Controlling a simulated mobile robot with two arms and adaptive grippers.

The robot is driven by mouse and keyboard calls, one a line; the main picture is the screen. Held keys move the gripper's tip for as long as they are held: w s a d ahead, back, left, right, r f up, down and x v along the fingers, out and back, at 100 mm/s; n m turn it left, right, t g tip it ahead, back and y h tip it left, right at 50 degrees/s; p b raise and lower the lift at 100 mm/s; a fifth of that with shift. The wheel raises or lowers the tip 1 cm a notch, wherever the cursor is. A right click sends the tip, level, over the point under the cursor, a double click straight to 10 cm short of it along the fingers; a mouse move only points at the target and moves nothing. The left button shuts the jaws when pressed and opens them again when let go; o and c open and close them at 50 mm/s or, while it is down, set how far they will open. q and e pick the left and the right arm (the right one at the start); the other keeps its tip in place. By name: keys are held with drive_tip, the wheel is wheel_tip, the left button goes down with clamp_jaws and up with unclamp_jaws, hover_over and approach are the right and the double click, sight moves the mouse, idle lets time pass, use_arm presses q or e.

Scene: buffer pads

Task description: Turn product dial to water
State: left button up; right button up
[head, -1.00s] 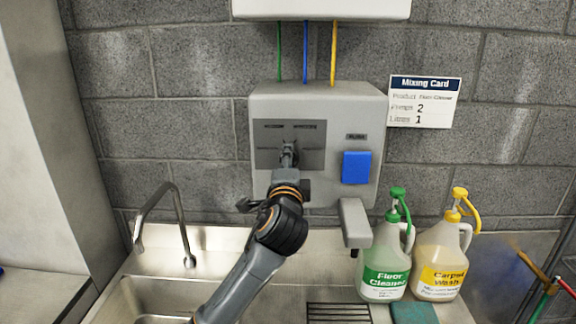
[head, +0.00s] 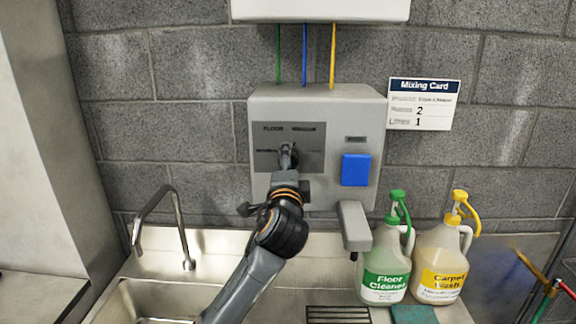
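The grey dispenser (head: 220,180) hangs on the block wall, with a dark dial panel (head: 310,158) on its front left. The word FLOOR reads at the panel's upper left; the other labels are too small or covered to read. My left gripper (head: 288,154) is at the middle of this panel, where the product dial sits. The gripper and wrist hide most of the dial, so its pointing direction is unclear. I cannot tell whether the fingers are closed on it. My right gripper is not in view.
A blue button (head: 356,170) and a grey spout (head: 354,226) are right of the panel. Floor Cleaner (head: 385,270) and Carpet Wash (head: 440,272) jugs stand below right. A faucet (head: 160,205) rises over the sink at left. A Mixing Card (head: 424,104) hangs on the wall.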

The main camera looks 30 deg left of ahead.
use_arm(q)
drive_tip(key=v, duration=1.2)
idle(0.4)
